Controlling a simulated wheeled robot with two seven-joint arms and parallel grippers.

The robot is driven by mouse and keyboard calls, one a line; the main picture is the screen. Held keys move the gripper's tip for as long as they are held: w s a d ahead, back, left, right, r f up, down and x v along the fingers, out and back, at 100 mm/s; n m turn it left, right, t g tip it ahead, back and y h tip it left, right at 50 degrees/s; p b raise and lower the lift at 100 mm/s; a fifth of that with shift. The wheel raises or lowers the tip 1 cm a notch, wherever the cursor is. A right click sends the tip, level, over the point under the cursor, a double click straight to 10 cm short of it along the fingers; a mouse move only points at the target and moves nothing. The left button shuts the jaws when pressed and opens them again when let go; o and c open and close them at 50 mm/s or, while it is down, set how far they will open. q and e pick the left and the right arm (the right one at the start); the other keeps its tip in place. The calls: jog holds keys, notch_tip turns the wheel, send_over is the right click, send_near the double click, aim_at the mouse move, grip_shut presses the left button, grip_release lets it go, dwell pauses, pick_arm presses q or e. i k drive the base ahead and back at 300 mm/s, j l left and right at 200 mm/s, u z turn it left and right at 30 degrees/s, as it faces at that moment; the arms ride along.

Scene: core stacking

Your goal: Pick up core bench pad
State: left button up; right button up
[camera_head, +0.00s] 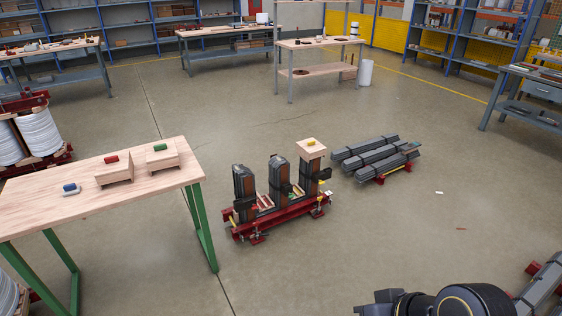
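A wooden bench (60,205) with green legs stands at the left. On it are a wooden block with a red handle (114,174), a wooden block with a green handle (160,161) and a small pale piece with a blue top (71,189). I cannot tell which one is the core bench pad. My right arm (470,300) shows at the bottom right; its blocky dark end (378,301) is cut off, fingers unclear. My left gripper is out of view.
The core stands on a red base (280,214). Dark steel bars (375,157) lie behind it at the right, with more bars (540,290) at the bottom right. White coils (38,132) stand at the left. The floor in front is clear. Workbenches and shelves line the back.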

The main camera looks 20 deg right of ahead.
aim_at(71, 189)
jog(key=i+j+u, duration=0.3)
jog(key=i, duration=1.05)
jog(key=i+u, duration=0.35)
jog(key=i, duration=1)
